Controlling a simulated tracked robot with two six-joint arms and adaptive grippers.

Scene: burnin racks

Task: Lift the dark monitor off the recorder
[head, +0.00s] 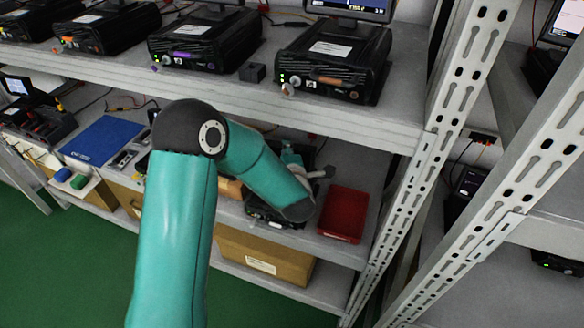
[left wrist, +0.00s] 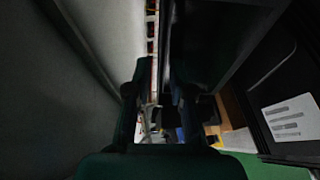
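My left arm reaches over to the lower shelf, and its wrist (head: 312,173) shows only in part behind my forearm. A black recorder (head: 262,212) stands there, mostly covered by my forearm. In the dark left wrist view, my left gripper's two fingers (left wrist: 155,90) point away on either side of a narrow gap. A dark flat panel (left wrist: 220,40), possibly the monitor, is close to the right finger; I cannot tell whether they touch. A black case with a white label (left wrist: 288,120), likely the recorder, is at the right. My right gripper is not in view.
Several recorders, such as the one at upper right (head: 330,60), stand on the upper shelf; a lit monitor (head: 350,8) is above it. A red tray (head: 343,214) and a blue mat (head: 101,140) lie on the lower shelf. A perforated post (head: 440,130) stands right of the tray.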

